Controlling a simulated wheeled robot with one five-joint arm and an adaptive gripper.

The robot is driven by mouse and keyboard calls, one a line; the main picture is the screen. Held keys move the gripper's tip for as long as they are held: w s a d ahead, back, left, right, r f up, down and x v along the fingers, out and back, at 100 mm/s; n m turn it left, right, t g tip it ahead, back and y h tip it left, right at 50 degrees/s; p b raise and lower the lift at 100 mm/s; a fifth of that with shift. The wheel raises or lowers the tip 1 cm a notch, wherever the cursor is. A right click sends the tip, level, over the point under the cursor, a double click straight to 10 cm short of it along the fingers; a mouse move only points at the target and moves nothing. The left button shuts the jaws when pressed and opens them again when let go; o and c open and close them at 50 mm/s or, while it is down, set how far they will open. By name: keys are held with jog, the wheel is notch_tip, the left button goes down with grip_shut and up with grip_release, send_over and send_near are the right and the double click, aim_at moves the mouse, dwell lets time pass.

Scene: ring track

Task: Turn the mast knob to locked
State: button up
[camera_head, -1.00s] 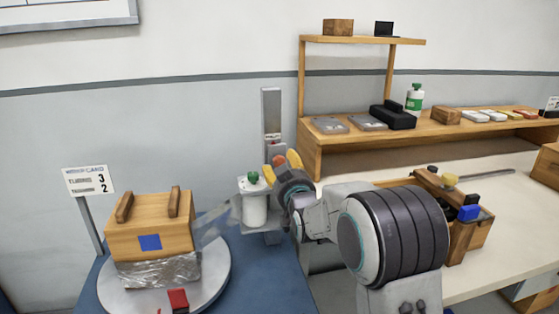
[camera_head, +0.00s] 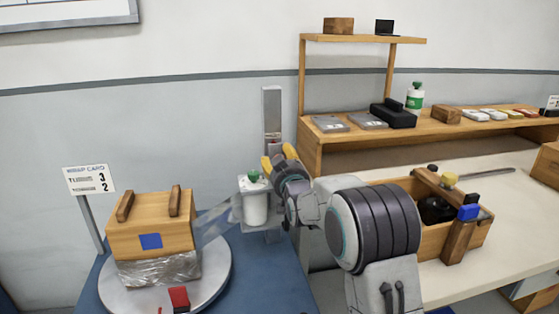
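The mast (camera_head: 271,110) is an upright grey post behind the turntable's right side. A white film roll (camera_head: 255,207) with a green knob (camera_head: 253,176) on top stands on a bracket at the mast. A clear film strip (camera_head: 216,219) runs from the roll to the wrapped box. My gripper (camera_head: 277,158), with yellow fingertips, is at the mast just right of and above the green knob, apart from it in the picture. My arm hides the lower mast, and any knob between the fingers is hidden. I cannot tell how far the fingers are apart.
A wooden box (camera_head: 150,228) with film around its base sits on a round turntable (camera_head: 218,278) with a red block (camera_head: 179,299). A wrap card (camera_head: 89,179) stands left. At right are a wooden tool caddy (camera_head: 400,190) and a shelf (camera_head: 330,139) with several items.

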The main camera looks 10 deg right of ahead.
jog(key=shift+r, duration=0.1)
grip_shut()
jog(key=shift+b, duration=0.3)
jog(key=shift+m+b, duration=0.5)
jog(key=shift+b, duration=0.45)
jog(key=shift+r+m+b, duration=0.2)
jog(key=shift+m+b, duration=0.2)
jog(key=shift+r, duration=0.1)
jog(key=shift+c, duration=1)
grip_release()
jog(key=o, duration=0.4)
jog(key=shift+f, duration=0.25)
